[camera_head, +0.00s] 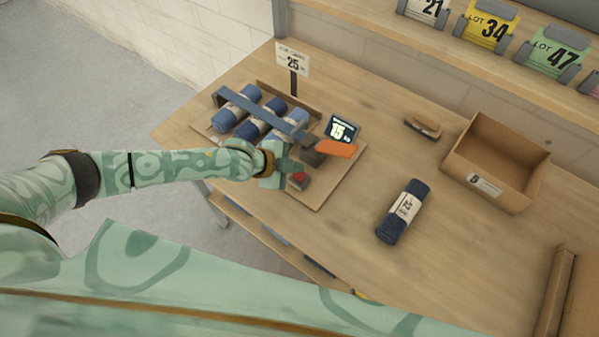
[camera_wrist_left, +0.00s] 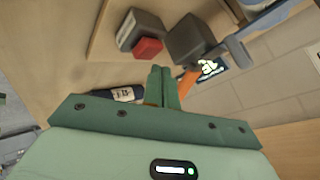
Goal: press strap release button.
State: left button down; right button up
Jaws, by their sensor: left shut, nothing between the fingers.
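The red button (camera_head: 299,178) sits on a small grey block at the front of a wooden board (camera_head: 325,190). In the left wrist view the red button (camera_wrist_left: 148,48) and its grey block (camera_wrist_left: 141,24) lie just beyond the fingertips. My left gripper (camera_head: 299,168) is shut and empty, close to the button and partly covering its block in the head view. The closed fingers (camera_wrist_left: 160,70) show a small gap to the button in the wrist picture; I cannot tell the true distance. A blue-grey strap (camera_head: 262,119) runs across several rolled blue bundles (camera_head: 262,122). My right gripper is out of view.
Beside the button stand a dark block (camera_wrist_left: 190,40), an orange lever (camera_head: 336,149) and a display (camera_head: 343,130) reading 15. A loose dark-blue roll (camera_head: 403,211), a brush (camera_head: 423,125) and an open cardboard box (camera_head: 498,160) are farther right.

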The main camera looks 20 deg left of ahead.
aim_at(295, 175)
pick_arm(q)
jog(key=shift+f, duration=0.4)
jog(key=shift+f+b, duration=0.6)
jog(key=shift+f, duration=0.05)
dwell(0.6)
jog(key=shift+r, duration=0.1)
jog(key=shift+r+p, duration=1)
jog(key=shift+p, duration=0.15)
notch_tip(295, 175, up, 5)
jog(key=p, duration=0.5)
dwell(0.5)
